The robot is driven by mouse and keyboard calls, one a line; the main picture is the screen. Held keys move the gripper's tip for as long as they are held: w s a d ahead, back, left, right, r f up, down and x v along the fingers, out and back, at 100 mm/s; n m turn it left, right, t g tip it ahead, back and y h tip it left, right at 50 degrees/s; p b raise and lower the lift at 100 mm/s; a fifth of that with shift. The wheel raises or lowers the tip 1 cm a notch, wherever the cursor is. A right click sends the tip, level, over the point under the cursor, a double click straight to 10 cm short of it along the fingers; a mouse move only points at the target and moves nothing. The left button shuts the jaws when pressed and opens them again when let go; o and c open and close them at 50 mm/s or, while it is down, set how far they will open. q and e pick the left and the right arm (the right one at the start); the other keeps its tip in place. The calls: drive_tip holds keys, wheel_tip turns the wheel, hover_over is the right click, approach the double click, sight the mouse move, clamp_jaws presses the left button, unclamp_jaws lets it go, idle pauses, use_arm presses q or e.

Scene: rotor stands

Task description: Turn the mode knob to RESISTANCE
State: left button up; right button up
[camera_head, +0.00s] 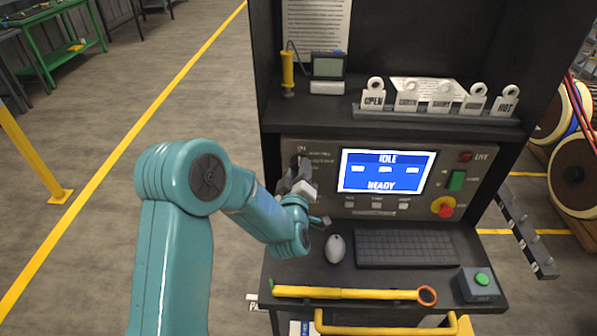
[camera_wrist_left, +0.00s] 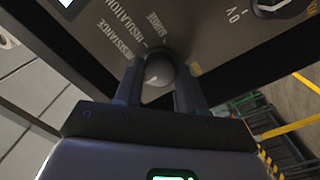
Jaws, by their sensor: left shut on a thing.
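The mode knob (camera_wrist_left: 158,70) is a round grey knob on the dark panel, seen in the left wrist view. The labels RESISTANCE, INSULATION and SURGE are printed around it. My left gripper (camera_wrist_left: 158,84) has one finger on each side of the knob and is shut on it. In the head view my left gripper (camera_head: 301,172) is at the left part of the control panel (camera_head: 333,208), left of the screen, and hides most of the knob. I cannot tell which label the knob points at. My right gripper is not in view.
The blue screen (camera_head: 386,171) reads IDLE and READY. A red emergency button (camera_head: 443,207) and a green switch (camera_head: 456,181) are at its right. A mouse (camera_head: 335,248), a keyboard (camera_head: 405,248), a yellow tool (camera_head: 350,293) and a green-button box (camera_head: 480,283) are on the shelf below.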

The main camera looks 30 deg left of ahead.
use_arm(q)
drive_tip(key=shift+r+m+b, duration=0.1)
drive_tip(key=shift+m+b, duration=3.4)
drive_tip(key=shift+m, duration=0.6)
drive_tip(key=shift+a, duration=0.1)
drive_tip(key=o, duration=1.1)
drive_tip(key=shift+c, duration=0.2)
drive_tip(key=shift+g, duration=0.3)
